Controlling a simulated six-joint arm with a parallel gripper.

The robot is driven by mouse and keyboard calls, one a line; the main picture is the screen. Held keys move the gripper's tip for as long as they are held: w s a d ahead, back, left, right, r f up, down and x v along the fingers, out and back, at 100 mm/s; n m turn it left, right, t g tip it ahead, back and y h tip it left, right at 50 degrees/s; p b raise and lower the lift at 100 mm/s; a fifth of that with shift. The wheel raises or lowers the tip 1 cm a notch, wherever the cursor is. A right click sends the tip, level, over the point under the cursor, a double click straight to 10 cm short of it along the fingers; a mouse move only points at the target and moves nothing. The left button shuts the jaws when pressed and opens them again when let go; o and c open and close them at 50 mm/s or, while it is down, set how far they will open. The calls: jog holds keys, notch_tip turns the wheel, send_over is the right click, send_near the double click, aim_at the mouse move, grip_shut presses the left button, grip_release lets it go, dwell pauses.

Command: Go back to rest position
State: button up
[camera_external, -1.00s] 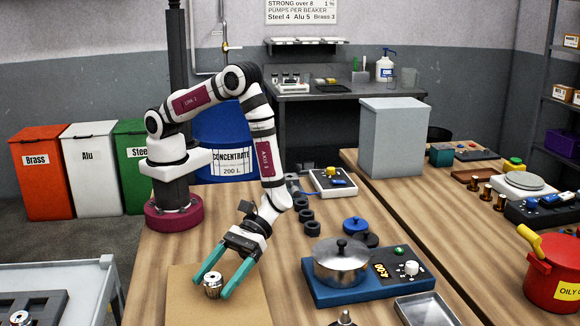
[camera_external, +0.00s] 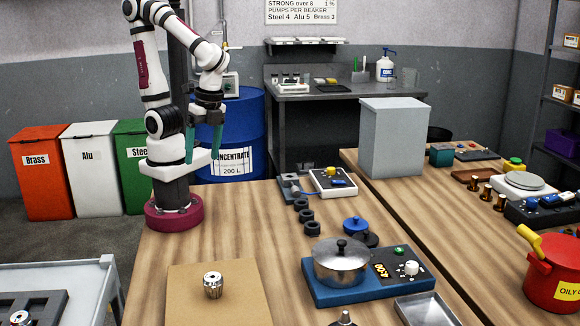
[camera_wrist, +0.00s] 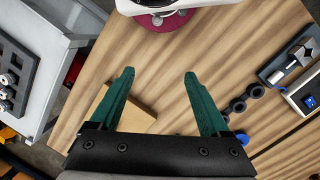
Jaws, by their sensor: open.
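My gripper (camera_external: 204,136) is raised high beside my own upper arm, its teal fingers pointing down in front of the blue drum. It is open and empty, and well above the table. A small silver metal part (camera_external: 213,285) stands alone on the tan board (camera_external: 185,300) at the front of the table. The board's corner also shows in the wrist view (camera_wrist: 135,118), partly hidden by the left finger.
A steel pot (camera_external: 341,262) sits on a blue hotplate (camera_external: 330,294) at the table's middle right. Several black rings (camera_external: 306,216) lie behind it. The blue concentrate drum (camera_external: 240,120) stands close behind my gripper. The table's left middle is clear.

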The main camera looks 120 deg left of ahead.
jog(key=a+m, duration=0.1)
jog(key=s+a+m+t+y, duration=0.1)
jog(key=s+a+r+m+y, duration=0.1)
jog(key=a, duration=0.1)
jog(key=shift+t, duration=0.4)
dwell(0.7)
